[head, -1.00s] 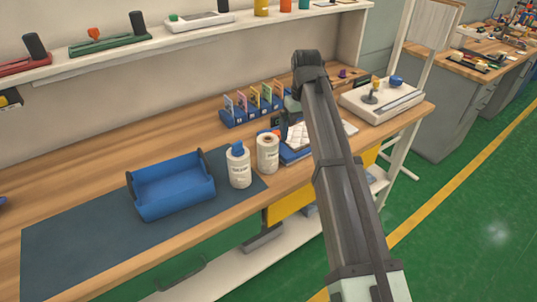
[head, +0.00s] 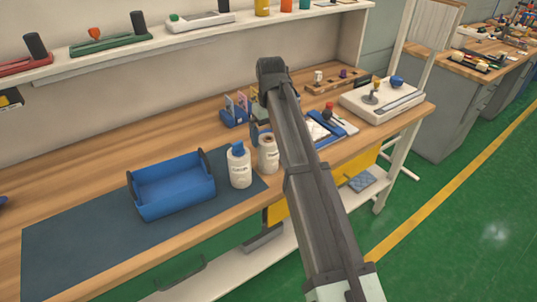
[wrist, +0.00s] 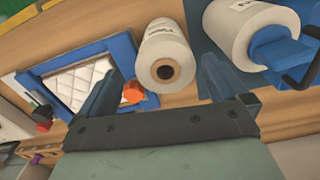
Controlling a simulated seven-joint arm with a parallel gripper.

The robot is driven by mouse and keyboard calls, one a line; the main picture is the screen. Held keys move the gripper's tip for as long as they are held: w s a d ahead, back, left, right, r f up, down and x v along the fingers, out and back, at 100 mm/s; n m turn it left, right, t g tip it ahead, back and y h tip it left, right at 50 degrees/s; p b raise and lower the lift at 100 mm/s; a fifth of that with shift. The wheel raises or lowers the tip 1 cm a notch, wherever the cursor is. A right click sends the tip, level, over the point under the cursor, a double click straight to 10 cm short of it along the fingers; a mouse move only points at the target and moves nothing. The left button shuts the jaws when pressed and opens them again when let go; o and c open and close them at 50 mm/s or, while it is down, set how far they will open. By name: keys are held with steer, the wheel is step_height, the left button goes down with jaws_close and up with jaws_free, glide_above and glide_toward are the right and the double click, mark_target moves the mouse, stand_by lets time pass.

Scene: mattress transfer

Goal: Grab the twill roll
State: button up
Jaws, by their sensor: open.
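A white roll with an open brown core (wrist: 165,55) stands between and beyond my fingers in the wrist view; in the head view this roll (head: 269,155) is upright at the bench's front edge. Its label is too small to read surely, so I cannot tell if it is the twill roll. A second white roll with a blue top (head: 240,167) stands just left of it and shows at upper right in the wrist view (wrist: 237,30). My gripper (wrist: 160,70) is open and empty, above the first roll. In the head view my arm partly hides the gripper.
A blue frame with a quilted white pad (wrist: 80,75) and an orange knob (wrist: 133,92) lie close beside the roll. A blue bin (head: 172,187) sits on the dark mat (head: 75,245). A blue card rack (head: 234,115) stands behind. The bench's left part is mostly clear.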

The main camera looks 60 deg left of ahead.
mark_target(269, 149)
steer(key=shift+s+f, duration=0.15)
steer(key=shift+f, duration=1.4)
steer(key=shift+s+f, duration=0.15)
steer(key=shift+f, duration=1.35)
steer(key=shift+c, duration=0.3)
steer(key=c, duration=1.3)
steer(key=shift+r, duration=0.1)
